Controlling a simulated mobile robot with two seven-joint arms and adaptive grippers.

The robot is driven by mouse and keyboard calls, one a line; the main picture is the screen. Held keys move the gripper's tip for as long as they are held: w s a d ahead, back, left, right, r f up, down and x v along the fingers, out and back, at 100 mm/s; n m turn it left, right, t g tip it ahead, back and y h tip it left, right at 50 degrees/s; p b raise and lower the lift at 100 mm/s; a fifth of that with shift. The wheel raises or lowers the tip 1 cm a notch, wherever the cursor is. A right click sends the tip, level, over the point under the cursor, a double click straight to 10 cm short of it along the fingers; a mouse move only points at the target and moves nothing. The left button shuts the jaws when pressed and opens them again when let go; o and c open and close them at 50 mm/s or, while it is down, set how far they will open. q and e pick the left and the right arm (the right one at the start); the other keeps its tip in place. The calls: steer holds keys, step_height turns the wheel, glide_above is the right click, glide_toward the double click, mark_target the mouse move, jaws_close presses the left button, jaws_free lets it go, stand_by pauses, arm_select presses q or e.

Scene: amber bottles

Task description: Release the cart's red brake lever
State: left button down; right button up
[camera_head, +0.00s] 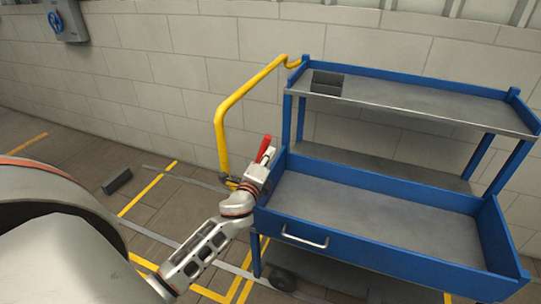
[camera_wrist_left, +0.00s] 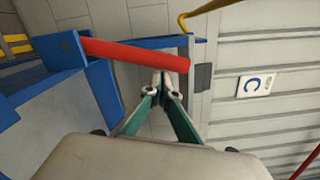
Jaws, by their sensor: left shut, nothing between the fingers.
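The blue cart (camera_head: 370,180) stands at the right, with a grey upper shelf and a deep lower tray. Its red brake lever (camera_head: 264,148) sticks up at the cart's left end, near the yellow push handle (camera_head: 222,130). My left gripper (camera_head: 262,163) is right beside the lever, partly hiding its lower part. In the left wrist view, the lever (camera_wrist_left: 135,53) runs across as a red bar from a blue bracket (camera_wrist_left: 62,52). The left gripper's fingertips (camera_wrist_left: 161,76) are together with nothing between them, at the lever's lower edge in the picture. I cannot tell whether they touch it. My right gripper is out of view.
A dark block (camera_head: 117,181) lies on the floor at the left, near yellow floor lines (camera_head: 148,193). A brick wall (camera_head: 170,60) stands behind the cart. A dark caster (camera_head: 284,278) shows under the cart.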

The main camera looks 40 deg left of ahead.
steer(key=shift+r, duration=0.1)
arm_select(q)
steer(key=s+a+r+n+p, duration=0.1)
steer(key=s+a+n+p, duration=0.1)
steer(key=a+n+p, duration=0.3)
steer(key=a+n, duration=0.2)
steer(key=a, duration=0.1)
steer(key=shift+r, duration=0.35)
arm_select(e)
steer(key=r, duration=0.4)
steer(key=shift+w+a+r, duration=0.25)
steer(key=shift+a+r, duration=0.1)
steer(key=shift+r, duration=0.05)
arm_select(q)
steer(key=shift+w+d, duration=0.1)
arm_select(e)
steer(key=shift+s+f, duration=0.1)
